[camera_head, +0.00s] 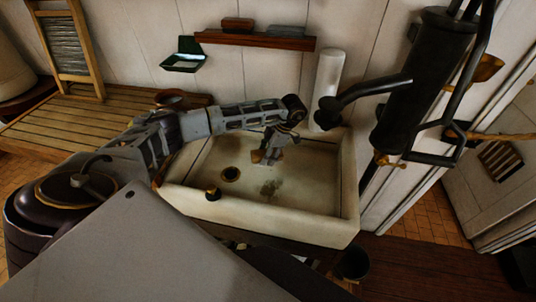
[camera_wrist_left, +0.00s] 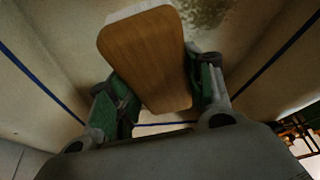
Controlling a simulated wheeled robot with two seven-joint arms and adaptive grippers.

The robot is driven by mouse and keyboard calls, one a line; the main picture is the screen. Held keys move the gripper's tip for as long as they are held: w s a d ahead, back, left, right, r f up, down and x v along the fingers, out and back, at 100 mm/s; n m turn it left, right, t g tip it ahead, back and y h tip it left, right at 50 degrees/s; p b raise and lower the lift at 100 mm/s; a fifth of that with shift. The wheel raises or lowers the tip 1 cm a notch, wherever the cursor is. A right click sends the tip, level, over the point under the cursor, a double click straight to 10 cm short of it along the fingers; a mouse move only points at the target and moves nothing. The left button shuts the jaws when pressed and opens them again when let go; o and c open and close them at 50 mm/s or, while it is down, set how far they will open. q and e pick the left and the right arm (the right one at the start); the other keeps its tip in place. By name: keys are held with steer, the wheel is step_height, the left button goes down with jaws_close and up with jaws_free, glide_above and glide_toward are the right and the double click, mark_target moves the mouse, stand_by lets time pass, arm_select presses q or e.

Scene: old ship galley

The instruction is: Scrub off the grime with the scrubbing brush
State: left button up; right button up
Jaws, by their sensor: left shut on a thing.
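My left gripper (camera_head: 274,148) reaches down into the pale sink (camera_head: 310,224) and is shut on the scrubbing brush. In the left wrist view, the brush (camera_wrist_left: 145,58) shows as a brown wooden block with a pale edge at its far end, between the green-padded fingers of the gripper (camera_wrist_left: 160,95). A brown bit of the brush (camera_head: 257,156) shows under the gripper in the head view. The dark grime patch (camera_head: 270,187) lies on the sink floor, just in front of the gripper. It also shows in the left wrist view (camera_wrist_left: 208,12), beyond the brush. Bristle contact is hidden.
A black pump (camera_head: 408,110) with a spout stands to the right. A wooden shelf (camera_head: 255,41) and a green soap dish (camera_head: 186,58) are on the wall.

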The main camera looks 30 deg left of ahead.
arm_select(q)
steer(key=shift+n+g+h, duration=0.3)
steer(key=shift+n, duration=0.6)
arm_select(e)
steer(key=shift+d, duration=0.3)
steer(key=shift+d, duration=0.2)
